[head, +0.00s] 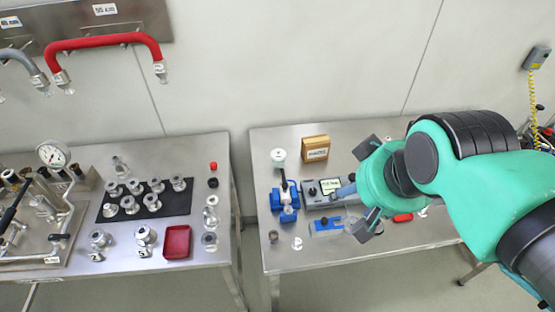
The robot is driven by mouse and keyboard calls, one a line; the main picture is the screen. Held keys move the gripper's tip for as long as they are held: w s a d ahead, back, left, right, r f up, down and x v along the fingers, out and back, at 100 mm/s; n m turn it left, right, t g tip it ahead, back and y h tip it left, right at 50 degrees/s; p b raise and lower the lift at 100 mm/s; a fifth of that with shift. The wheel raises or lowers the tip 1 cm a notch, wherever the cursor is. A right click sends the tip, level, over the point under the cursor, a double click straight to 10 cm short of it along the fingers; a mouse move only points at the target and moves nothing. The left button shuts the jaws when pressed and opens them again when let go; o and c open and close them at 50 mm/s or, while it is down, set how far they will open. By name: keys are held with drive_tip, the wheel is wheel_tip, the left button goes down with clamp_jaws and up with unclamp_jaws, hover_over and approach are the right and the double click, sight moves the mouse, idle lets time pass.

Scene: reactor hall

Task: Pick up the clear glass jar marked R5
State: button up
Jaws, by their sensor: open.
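My gripper (357,190) is open over the right-hand steel table (325,262), its two dark fingers spread apart. I cannot make out a jar marked R5; no such label is legible. Small clear glass-like pieces stand near the right edge of the left table, one of them a clear piece (211,216). Another clear piece (297,243) sits near the front of the right table. Something pale and clear shows beside the lower finger, partly hidden by it. My arm hides part of the right table.
The right table also holds a blue device (284,198), a meter with a screen (327,187), a wooden box (316,149) and a red object (403,218). The left table holds several metal fittings on a black mat (108,212) and a red tray (177,241). A gap separates the tables.

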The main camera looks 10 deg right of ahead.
idle(0.3)
drive_tip(key=n+g+p, duration=0.2)
drive_tip(key=n+g, duration=0.4)
drive_tip(key=n, duration=0.3)
hover_over(279, 150)
wheel_tip(279, 150, down, 22)
drive_tip(key=shift+w+f, duration=0.1)
drive_tip(key=shift+f, duration=0.1)
drive_tip(key=shift+f+b, duration=0.3)
drive_tip(key=shift+f, duration=3.9)
